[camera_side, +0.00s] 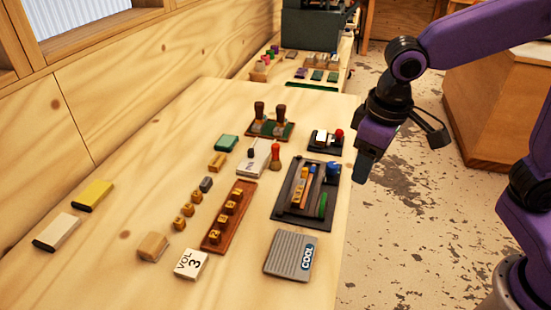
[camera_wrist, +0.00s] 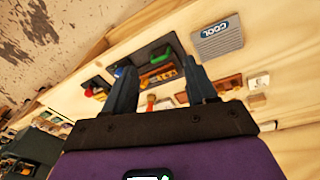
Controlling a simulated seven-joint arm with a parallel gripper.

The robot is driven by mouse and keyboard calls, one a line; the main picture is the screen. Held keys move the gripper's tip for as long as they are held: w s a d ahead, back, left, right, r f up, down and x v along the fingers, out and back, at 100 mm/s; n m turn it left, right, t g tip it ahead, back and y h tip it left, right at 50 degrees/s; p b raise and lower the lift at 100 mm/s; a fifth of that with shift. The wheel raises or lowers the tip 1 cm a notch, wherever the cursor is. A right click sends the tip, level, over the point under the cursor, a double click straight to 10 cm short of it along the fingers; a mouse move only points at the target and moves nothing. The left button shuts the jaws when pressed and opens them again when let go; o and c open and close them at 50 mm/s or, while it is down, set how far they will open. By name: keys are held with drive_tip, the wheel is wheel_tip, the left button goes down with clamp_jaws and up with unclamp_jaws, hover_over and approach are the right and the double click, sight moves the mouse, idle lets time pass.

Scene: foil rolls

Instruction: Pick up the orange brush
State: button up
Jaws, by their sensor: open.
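A dark tray (camera_side: 278,212) lies near the table's right edge. In it lies a long orange-yellow piece (camera_side: 299,187), perhaps the orange brush, beside a green piece (camera_side: 323,205) and a blue round piece (camera_side: 333,169). In the wrist view the orange piece (camera_wrist: 158,75) shows between my fingers, partly hidden. An upright orange-red handled thing (camera_side: 275,155) stands left of the tray; I cannot tell if it is a brush. My gripper (camera_side: 364,168) is open and empty, above and right of the tray. Its two fingers also show in the wrist view (camera_wrist: 161,75).
A grey COOL box (camera_side: 284,256) lies in front of the tray. A wooden rack of blocks (camera_side: 214,239) lies to its left. A small dark tray with a red knob (camera_side: 339,134) and a stamp stand (camera_side: 263,134) are behind.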

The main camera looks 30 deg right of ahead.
drive_tip(key=w+a+m+t+h, duration=0.1)
drive_tip(key=w+a+m, duration=0.25)
drive_tip(key=w, duration=0.45)
drive_tip(key=w+a+m, duration=0.3)
drive_tip(key=w+m, duration=0.1)
drive_tip(key=w, duration=0.3)
drive_tip(key=m+h, duration=0.2)
drive_tip(key=m, duration=0.4)
approach(275, 146)
drive_tip(key=shift+t, duration=0.3)
drive_tip(key=x, duration=1.1)
drive_tip(key=shift+s+f, duration=0.1)
drive_tip(key=shift+s, duration=0.1)
clamp_jaws()
